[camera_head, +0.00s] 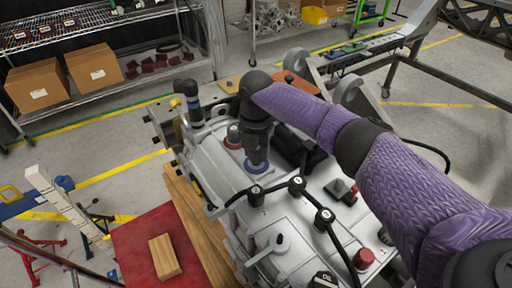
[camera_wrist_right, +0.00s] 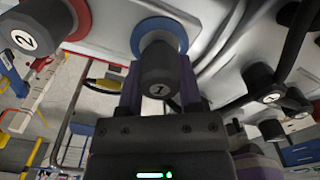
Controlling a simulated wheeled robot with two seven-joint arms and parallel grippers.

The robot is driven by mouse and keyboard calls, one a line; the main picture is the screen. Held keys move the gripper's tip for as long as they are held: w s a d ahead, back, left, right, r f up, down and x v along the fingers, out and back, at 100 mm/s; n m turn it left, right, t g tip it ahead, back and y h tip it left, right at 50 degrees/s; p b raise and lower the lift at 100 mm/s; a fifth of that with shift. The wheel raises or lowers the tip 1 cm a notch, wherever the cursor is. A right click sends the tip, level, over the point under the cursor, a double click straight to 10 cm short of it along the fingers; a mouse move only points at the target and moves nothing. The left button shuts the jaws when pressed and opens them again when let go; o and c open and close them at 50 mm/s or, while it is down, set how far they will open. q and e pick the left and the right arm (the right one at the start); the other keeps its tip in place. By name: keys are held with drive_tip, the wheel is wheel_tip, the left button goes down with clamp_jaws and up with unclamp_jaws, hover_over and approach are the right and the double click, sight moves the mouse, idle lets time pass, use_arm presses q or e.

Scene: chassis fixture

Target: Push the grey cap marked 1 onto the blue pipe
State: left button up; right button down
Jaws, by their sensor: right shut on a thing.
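The grey cap marked 1 (camera_wrist_right: 160,82) is between the fingers of my right gripper (camera_wrist_right: 160,98), which is shut on it in the wrist view. In the head view my right gripper (camera_head: 257,158) points down at the blue ring (camera_head: 257,168) on the grey chassis, and hides the cap. My left gripper is not in view.
A grey cap marked 2 (camera_wrist_right: 35,38) stands by a red ring (camera_wrist_right: 80,18), close to the left. Black numbered connectors (camera_head: 297,185) on cables lie in front. A red platform (camera_head: 135,238) carries a wooden block (camera_head: 164,257). Shelves with cardboard boxes (camera_head: 92,68) stand behind.

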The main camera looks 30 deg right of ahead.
drive_tip(key=shift+f, duration=0.65)
drive_tip(key=shift+c, duration=1)
unclamp_jaws()
drive_tip(key=shift+r, duration=0.15)
wheel_tip(320, 180, up, 6)
drive_tip(key=p, duration=0.5)
drive_tip(key=shift+r, duration=0.1)
drive_tip(key=shift+f, duration=0.2)
